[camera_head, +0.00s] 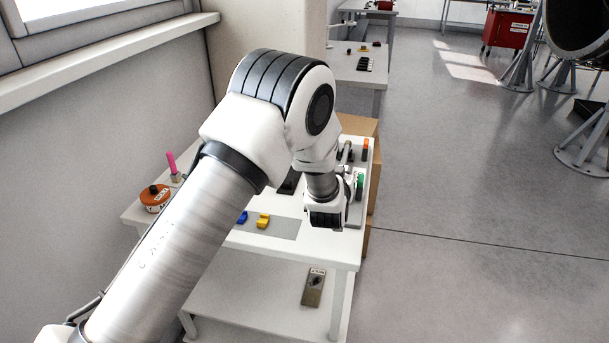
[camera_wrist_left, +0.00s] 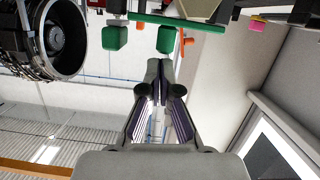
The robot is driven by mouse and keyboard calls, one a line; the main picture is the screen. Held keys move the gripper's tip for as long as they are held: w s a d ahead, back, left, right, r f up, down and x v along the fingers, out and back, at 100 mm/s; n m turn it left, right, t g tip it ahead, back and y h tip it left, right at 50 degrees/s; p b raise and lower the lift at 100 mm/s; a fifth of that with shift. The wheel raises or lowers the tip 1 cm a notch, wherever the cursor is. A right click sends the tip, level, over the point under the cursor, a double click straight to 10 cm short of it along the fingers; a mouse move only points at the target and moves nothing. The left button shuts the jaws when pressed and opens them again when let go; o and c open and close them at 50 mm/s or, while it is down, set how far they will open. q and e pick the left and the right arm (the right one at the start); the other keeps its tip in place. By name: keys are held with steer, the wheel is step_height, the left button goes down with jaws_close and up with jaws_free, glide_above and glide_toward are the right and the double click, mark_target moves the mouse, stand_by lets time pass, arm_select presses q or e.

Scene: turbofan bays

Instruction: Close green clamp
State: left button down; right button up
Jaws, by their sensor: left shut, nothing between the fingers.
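The green clamp shows as a green handle (camera_head: 360,186) at the right edge of the table, just right of my left wrist in the head view. In the left wrist view, green clamp parts (camera_wrist_left: 167,40) sit just beyond my left fingertips, with a green block to the left and a green bar above. My left gripper (camera_wrist_left: 160,68) is shut and empty, its fingertips close together below the green parts. Whether it touches them I cannot tell. In the head view my left arm hides the fingers and part of the clamp. My right gripper is in neither view.
An orange handle (camera_head: 366,145) stands behind the green one. Yellow (camera_head: 263,220) and blue (camera_head: 242,217) pieces lie on the table (camera_head: 300,240). An orange round item (camera_head: 154,200) and a pink stick (camera_head: 171,162) stand at left. Open floor lies to the right.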

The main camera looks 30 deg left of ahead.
arm_select(q)
steer(key=shift+d+f, duration=0.15)
steer(key=shift+f, duration=0.1)
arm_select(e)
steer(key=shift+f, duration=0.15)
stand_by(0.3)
